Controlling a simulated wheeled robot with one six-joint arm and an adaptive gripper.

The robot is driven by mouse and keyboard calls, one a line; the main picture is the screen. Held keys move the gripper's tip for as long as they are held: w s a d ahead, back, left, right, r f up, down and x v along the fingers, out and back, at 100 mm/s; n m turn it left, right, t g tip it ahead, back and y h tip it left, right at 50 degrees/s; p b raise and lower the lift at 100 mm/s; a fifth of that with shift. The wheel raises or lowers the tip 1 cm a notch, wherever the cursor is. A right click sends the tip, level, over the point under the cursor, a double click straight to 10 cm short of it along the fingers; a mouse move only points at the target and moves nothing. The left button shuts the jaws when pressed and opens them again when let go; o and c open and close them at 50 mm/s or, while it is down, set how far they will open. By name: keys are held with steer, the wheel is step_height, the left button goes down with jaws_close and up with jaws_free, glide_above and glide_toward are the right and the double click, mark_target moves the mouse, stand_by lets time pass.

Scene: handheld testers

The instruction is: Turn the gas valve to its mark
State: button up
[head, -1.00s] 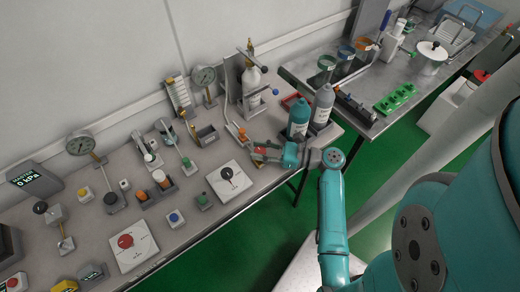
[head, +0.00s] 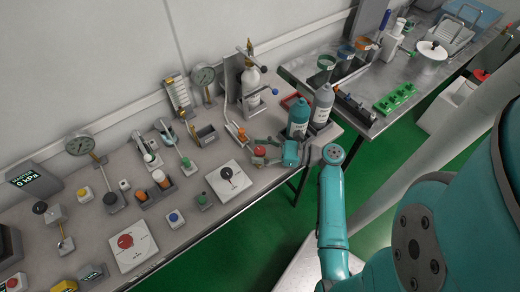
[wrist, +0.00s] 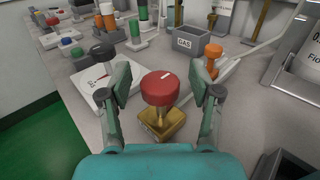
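The gas valve appears to be the red round knob (wrist: 160,88) with a short white mark on top, set on a square brass base (wrist: 161,124). It also shows in the head view (head: 260,151) near the bench's front edge. My gripper (wrist: 162,76) is open, with one finger to the left and one to the right of the red knob. Gaps show on both sides, so the fingers seem not to touch it. In the head view, my gripper (head: 267,149) reaches it from the right. Any mark around the brass base is not readable.
An orange knob (wrist: 213,52) stands close behind the right finger. A white plate with a black knob (wrist: 103,52) stands close by on the left. Bottles (head: 299,118) stand behind my gripper.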

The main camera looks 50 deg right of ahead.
mark_target(260, 150)
step_height(260, 150, up, 10)
stand_by(0.6)
stand_by(0.5)
